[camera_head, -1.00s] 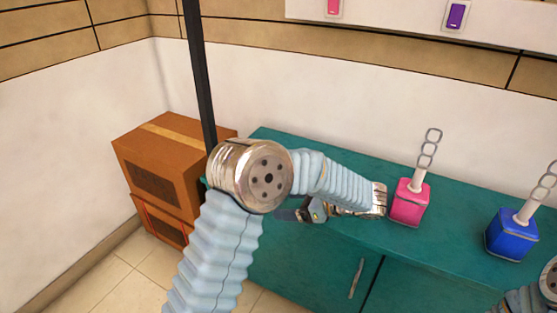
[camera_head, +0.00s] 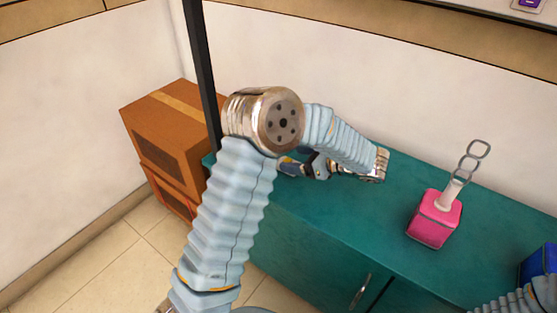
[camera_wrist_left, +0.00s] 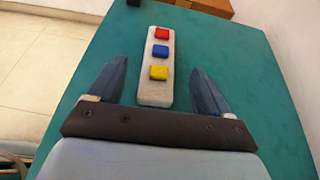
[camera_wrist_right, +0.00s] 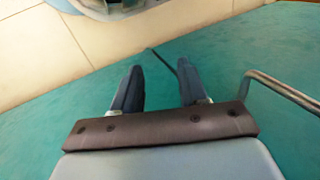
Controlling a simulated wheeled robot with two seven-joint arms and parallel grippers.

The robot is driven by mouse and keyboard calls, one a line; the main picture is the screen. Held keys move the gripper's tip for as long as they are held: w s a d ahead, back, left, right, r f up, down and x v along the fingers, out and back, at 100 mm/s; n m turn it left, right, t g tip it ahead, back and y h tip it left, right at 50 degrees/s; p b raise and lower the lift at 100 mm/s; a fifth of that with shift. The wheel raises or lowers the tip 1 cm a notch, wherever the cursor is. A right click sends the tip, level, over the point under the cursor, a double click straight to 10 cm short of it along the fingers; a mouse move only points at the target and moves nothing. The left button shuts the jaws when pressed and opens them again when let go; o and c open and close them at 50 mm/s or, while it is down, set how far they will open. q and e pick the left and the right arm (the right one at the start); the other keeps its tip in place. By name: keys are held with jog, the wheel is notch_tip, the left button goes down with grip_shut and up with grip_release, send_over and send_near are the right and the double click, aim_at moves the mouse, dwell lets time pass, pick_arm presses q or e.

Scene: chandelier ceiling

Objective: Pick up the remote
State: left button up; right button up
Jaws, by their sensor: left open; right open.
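The remote (camera_wrist_left: 147,92) is a pale, slim bar with red, blue and yellow buttons. In the left wrist view it lies on the teal cabinet top, lengthwise between the fingers of my left gripper (camera_wrist_left: 158,68). The fingers are open, with a gap on both sides of the remote. In the head view my left gripper (camera_head: 300,167) is over the left part of the cabinet top, and the remote cannot be made out there. My right gripper (camera_wrist_right: 159,68) is open and empty, facing the teal cabinet and its metal handle.
The teal cabinet (camera_head: 330,225) stands against the wall. A pink block with a chain-topped post (camera_head: 434,222) is on it, right of my left arm, and a blue block (camera_head: 541,262) shows at the right edge. Brown boxes (camera_head: 165,130) stand at the left.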

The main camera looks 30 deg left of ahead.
pick_arm(q)
jog(key=x, duration=0.4)
jog(key=b+x, duration=0.1)
jog(key=x, duration=0.1)
jog(key=shift+a+r, duration=0.2)
jog(key=shift+r, duration=0.05)
jog(key=shift+c, duration=0.3)
jog(key=c, duration=1.2)
